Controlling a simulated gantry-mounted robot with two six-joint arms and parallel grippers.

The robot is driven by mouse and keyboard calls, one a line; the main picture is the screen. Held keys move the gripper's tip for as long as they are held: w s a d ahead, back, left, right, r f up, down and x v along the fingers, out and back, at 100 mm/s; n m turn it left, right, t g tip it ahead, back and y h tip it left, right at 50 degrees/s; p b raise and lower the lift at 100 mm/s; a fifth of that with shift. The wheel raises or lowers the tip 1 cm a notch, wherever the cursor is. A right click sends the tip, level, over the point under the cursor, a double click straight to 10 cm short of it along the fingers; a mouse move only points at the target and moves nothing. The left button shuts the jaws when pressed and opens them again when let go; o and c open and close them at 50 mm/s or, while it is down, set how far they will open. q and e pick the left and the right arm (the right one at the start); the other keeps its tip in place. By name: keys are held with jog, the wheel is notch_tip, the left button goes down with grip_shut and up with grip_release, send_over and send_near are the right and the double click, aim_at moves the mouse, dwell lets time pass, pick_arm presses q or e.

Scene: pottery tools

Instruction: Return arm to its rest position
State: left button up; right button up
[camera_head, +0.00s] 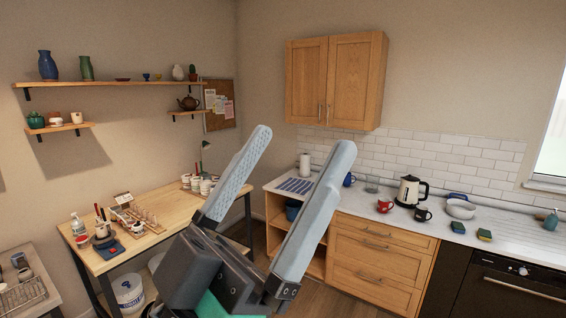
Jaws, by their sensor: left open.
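My left gripper (296,158) fills the lower middle of the camera_head view, large and close to the camera. Its two long pale grey fingers point up and are spread wide apart, with nothing between them. Its dark body is at the bottom of the view. The gripper is in front of the gap between the wooden worktable and the kitchen counter and touches neither, as far as I can see. My right gripper is not in view.
Shelves (120,84) and a cabinet (335,80) hang above.

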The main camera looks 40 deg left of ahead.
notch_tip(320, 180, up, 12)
jog(key=p, duration=1.2)
